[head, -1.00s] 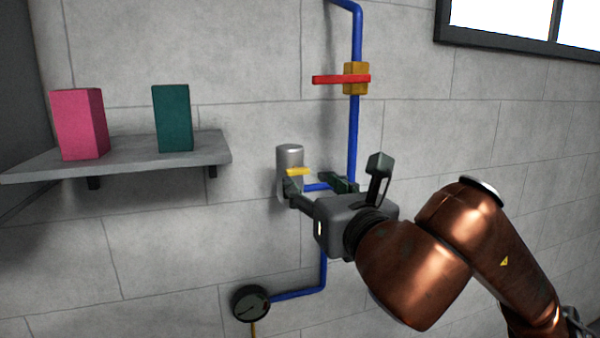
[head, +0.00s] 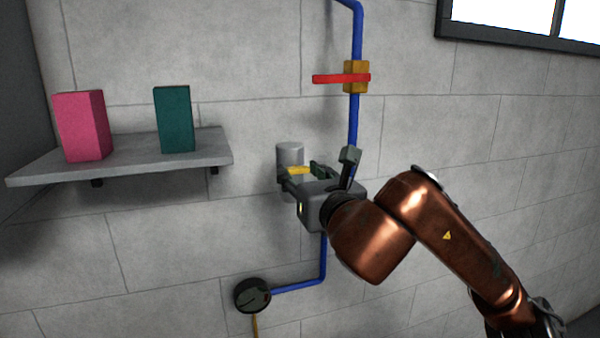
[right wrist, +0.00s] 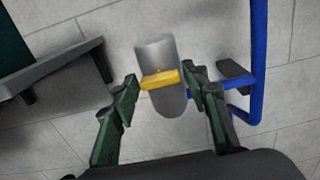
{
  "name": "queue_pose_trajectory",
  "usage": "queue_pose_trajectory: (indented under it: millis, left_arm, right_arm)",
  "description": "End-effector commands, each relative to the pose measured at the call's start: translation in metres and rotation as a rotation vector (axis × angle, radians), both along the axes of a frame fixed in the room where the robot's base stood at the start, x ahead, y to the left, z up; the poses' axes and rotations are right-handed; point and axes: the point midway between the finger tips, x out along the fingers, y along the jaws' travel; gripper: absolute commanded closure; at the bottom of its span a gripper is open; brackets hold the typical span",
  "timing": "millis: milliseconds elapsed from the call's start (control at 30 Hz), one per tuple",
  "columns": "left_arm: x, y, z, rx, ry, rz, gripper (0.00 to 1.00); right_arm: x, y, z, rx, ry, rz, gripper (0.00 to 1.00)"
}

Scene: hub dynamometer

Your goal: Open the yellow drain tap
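The yellow drain tap (head: 300,170) is a short yellow lever on the front of a grey metal cylinder (head: 290,155) fixed to the wall. In the right wrist view the yellow lever (right wrist: 160,79) lies nearly level across the cylinder (right wrist: 155,50). My right gripper (head: 299,174) is open at the cylinder, with one finger on each side of the lever. I cannot tell whether either touches. My left gripper is not in view.
A blue pipe (head: 353,125) runs down the wall just right of the cylinder. It carries a red lever (head: 340,78) on a brass valve body. A round black gauge (head: 252,295) is below. A shelf (head: 120,165) with a pink box (head: 83,125) and a green box (head: 174,118) is at left.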

Motion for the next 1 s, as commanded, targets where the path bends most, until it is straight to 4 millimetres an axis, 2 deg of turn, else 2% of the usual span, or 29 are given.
queue_pose_trajectory:
  millis: [33, 433, 767, 1000]
  left_arm:
    - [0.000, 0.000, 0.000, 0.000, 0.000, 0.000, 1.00]
    - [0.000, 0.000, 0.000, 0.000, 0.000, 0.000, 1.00]
    - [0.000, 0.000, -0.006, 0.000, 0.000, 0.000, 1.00]
    - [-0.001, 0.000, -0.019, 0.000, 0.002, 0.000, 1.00]
  right_arm:
    - [0.000, 0.000, 0.000, 0.000, 0.000, 0.000, 0.63]
    - [0.000, 0.000, 0.000, 0.000, 0.000, 0.000, 0.90]
    - [0.000, -0.001, -0.001, -0.051, -0.018, -0.002, 0.90]
    - [0.000, -0.001, -0.002, -0.197, -0.066, -0.002, 0.90]
